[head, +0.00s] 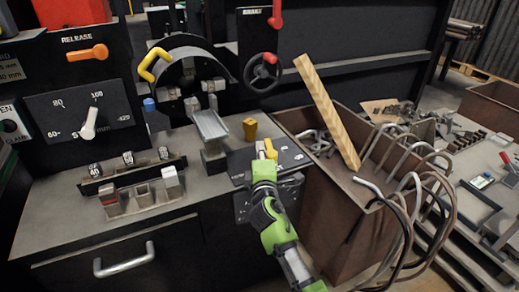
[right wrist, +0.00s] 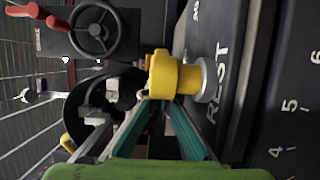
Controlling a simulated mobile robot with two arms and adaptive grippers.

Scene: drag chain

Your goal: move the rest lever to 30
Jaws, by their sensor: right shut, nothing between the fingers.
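The rest lever shows in the right wrist view as a yellow knob (right wrist: 175,75) on a round grey hub, beside a dark panel marked REST (right wrist: 218,82). In the head view, a yellow part (head: 271,149) shows at the tip of my green right gripper (head: 262,152), above a small dark control panel (head: 287,160). In the right wrist view my right gripper's fingers (right wrist: 158,103) are shut, with nothing between them. Their tips are right at the knob's lower edge; I cannot tell whether they touch it. The lever's pointer and the number 30 cannot be read. My left gripper is not in view.
A brown bin (head: 318,210) with bent rods and a wooden bar (head: 327,112) stands close on the right. A black handwheel (head: 263,72) is behind.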

